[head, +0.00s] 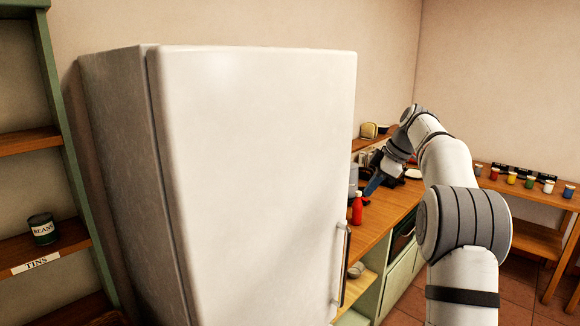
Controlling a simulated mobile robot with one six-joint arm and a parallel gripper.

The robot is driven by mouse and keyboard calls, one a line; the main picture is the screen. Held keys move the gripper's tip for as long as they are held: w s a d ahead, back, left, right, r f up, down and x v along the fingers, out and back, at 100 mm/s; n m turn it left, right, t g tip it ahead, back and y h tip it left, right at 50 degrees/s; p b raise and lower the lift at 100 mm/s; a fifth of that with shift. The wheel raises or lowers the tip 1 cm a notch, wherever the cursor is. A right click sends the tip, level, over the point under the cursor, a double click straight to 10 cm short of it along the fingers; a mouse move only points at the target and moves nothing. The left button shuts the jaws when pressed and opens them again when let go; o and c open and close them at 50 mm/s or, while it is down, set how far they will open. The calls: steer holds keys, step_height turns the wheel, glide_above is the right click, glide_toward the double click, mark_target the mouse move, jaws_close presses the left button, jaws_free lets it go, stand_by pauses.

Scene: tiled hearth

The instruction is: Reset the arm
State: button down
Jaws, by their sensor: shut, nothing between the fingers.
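My arm rises at the right of the head view, bends at the top and reaches down over the wooden counter (392,213). My gripper (371,189) is small and far off at the arm's end, beside a red bottle (357,210) on the counter. It looks shut, and I see nothing held in it. Whether it touches anything on the counter cannot be told from this view.
A white fridge (255,180) fills the middle and hides part of the counter. A wooden side table (530,200) with several coloured jars is at the right.

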steer(key=s+a+f+m+h+b, duration=0.1)
steer(key=s+a+m, duration=0.25)
steer(key=s, duration=0.65)
steer(key=s+a+f+m+h, duration=0.1)
steer(key=s+a+m+h, duration=0.3)
steer(key=s, duration=0.6)
steer(key=s+f+m, duration=0.3)
steer(key=s+f, duration=0.3)
steer(key=s, duration=0.4)
steer(key=s+f+m+b, duration=0.1)
steer(key=s+f+m, duration=0.3)
steer(key=s, duration=0.6)
step_height(320, 180, down, 2)
steer(key=shift+s+f+t, duration=0.25)
steer(key=shift+s+t, duration=0.1)
steer(key=shift+t, duration=0.05)
steer(key=shift+d+m, duration=0.15)
steer(key=shift+m, duration=0.1)
